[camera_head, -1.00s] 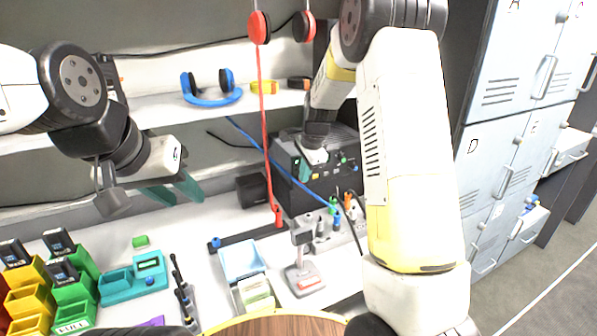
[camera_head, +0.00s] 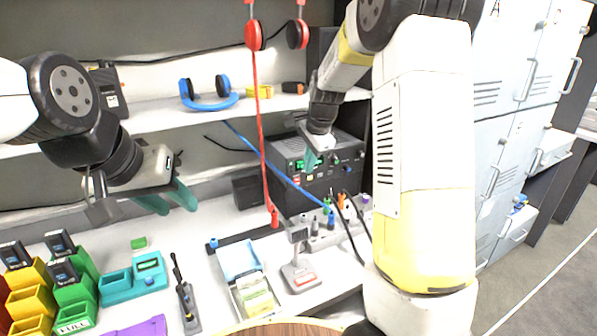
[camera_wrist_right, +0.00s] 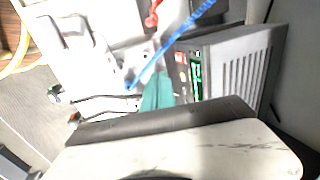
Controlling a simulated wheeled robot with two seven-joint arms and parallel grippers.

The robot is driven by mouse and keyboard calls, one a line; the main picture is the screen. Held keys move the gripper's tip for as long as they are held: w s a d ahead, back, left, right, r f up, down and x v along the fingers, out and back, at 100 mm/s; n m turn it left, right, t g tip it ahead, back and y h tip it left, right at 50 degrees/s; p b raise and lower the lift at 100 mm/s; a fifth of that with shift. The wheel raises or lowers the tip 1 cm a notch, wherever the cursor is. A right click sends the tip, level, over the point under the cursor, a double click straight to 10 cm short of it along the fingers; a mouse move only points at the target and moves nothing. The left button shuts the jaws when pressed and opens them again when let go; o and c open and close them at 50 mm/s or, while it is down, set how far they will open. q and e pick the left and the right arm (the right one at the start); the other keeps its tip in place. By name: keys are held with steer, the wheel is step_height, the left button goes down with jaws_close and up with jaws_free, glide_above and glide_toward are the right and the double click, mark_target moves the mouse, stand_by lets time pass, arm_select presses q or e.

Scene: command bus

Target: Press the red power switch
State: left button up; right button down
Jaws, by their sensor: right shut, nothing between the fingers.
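A black box-shaped device (camera_head: 285,150) with a front panel of small lights and controls stands on the bench under the shelf. In the right wrist view, a small red switch (camera_wrist_right: 181,58) shows on the device's panel beside a lit green display (camera_wrist_right: 196,78). I cannot make out the switch clearly in the head view. My right gripper (camera_head: 310,160) is shut and empty, with its teal fingers in front of the panel's left part. In the wrist view its fingers (camera_wrist_right: 158,92) sit just left of the panel; contact cannot be told. My left gripper (camera_head: 169,200) is open and empty above the bench, far left.
A blue cable (camera_head: 285,176) and a red strap (camera_head: 262,130) hang close to the device's left side. Plugs and a socket strip (camera_head: 325,240) lie in front of it. A small scale-like stand (camera_head: 301,275) and a tray (camera_head: 232,262) are nearer. Grey lockers (camera_head: 500,150) stand right.

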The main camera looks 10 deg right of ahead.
mark_target(300, 179)
steer(key=shift+v, duration=1.7)
steer(key=shift+s+d+f, duration=0.1)
steer(key=shift+s+f, duration=0.15)
steer(key=shift+f, duration=0.45)
steer(key=x, duration=0.3)
steer(key=w+x, duration=0.1)
steer(key=x, duration=0.3)
steer(key=w+a+r+x, duration=0.1)
steer(key=x, duration=0.3)
steer(key=shift+w+f, duration=0.25)
steer(key=shift+f, duration=0.05)
steer(key=shift+w+a, duration=0.15)
steer(key=shift+w, duration=0.35)
